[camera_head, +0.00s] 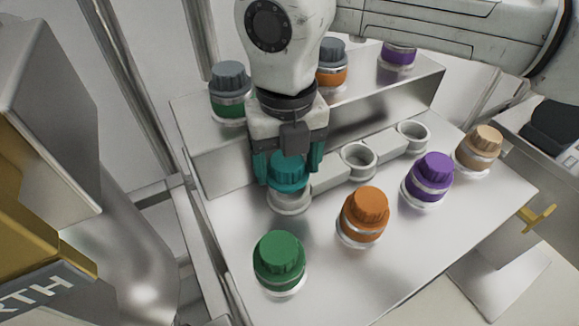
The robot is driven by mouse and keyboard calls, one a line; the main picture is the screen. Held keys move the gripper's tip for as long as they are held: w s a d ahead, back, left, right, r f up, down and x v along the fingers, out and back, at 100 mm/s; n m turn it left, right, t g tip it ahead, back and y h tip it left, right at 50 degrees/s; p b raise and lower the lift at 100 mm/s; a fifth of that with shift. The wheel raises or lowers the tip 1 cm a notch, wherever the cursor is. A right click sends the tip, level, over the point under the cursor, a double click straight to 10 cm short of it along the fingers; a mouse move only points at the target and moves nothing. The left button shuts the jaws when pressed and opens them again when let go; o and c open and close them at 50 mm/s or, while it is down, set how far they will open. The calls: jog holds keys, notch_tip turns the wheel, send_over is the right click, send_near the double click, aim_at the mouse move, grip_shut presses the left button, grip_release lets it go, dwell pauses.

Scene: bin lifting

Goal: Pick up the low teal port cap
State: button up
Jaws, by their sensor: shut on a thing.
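The teal port cap (287,172) is at the left end of the row of white ring ports, over the leftmost port (290,199). My gripper (289,168) points down, with one finger on each side of the teal cap, and is shut on it. The cap appears upright and just above or on the port; I cannot tell whether they touch. The fingers hide parts of the cap's sides.
In front stand green (279,261), orange (364,215), purple (429,178) and tan (479,149) caps. Two open ports (358,161) (413,136) lie right of my gripper. A raised shelf (215,150) behind holds grey-topped (230,92) and other caps.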

aim_at(280, 189)
jog(key=s+r, duration=0.3)
jog(key=r, duration=0.1)
jog(key=shift+s+a, duration=0.1)
jog(key=shift+a, duration=0.25)
jog(key=s+a+r, duration=0.1)
jog(key=s+r, duration=0.3)
jog(key=s, duration=0.5)
jog(key=shift+a+r, duration=0.15)
jog(key=shift+a, duration=0.25)
jog(key=shift+s, duration=0.1)
